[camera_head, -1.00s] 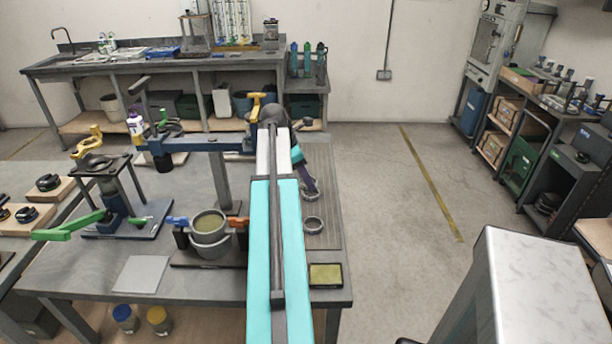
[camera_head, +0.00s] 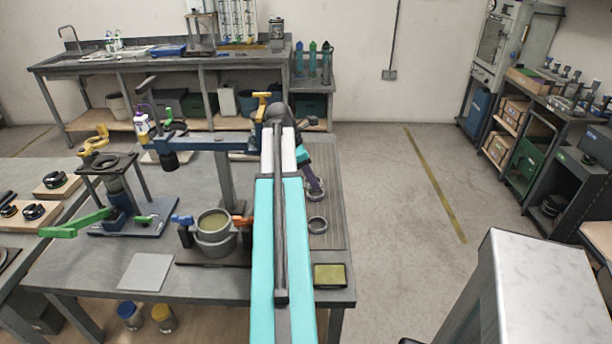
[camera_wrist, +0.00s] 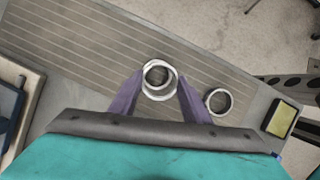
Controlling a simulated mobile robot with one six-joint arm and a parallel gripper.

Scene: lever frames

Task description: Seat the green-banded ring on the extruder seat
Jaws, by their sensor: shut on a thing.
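My gripper (camera_wrist: 158,90) has two purple fingers shut on a plain grey ring (camera_wrist: 159,76); it is over the ribbed mat at the right of the bench. In the head view the gripper (camera_head: 313,182) is partly hidden by my arm. A second grey ring (camera_wrist: 218,101) lies apart to the right. I see no green band on either ring. The green-levered press (camera_head: 120,200) stands at the bench's left. A grey pot (camera_head: 214,232) sits between blue and orange handles. I cannot tell which part is the extruder seat.
A post with a blue crossbeam (camera_head: 215,145) stands mid-bench, left of my arm. A yellow-green pad (camera_head: 329,275) and a pale plate (camera_head: 146,271) lie near the front edge. Dark rings on wooden boards (camera_head: 57,184) are on the left table.

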